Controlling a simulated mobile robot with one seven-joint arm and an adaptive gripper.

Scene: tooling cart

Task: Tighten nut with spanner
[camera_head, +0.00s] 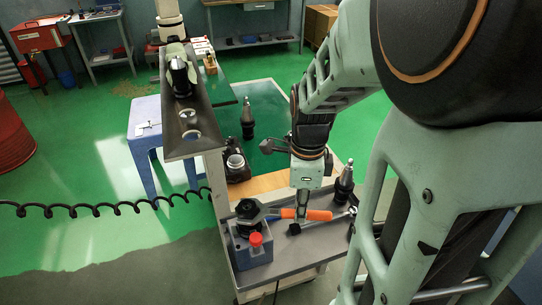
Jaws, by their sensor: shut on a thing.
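My gripper (300,218) reaches down over the grey cart top and is shut on the spanner (320,215), across its orange handle.
A red cap (256,240) stands up at the block's front. A dark tapered tool holder (345,182) stands right of my gripper. Another (247,120) stands on the green surface behind. A raised metal shelf (189,118) edges the left. A blue stool (147,130) stands beyond.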

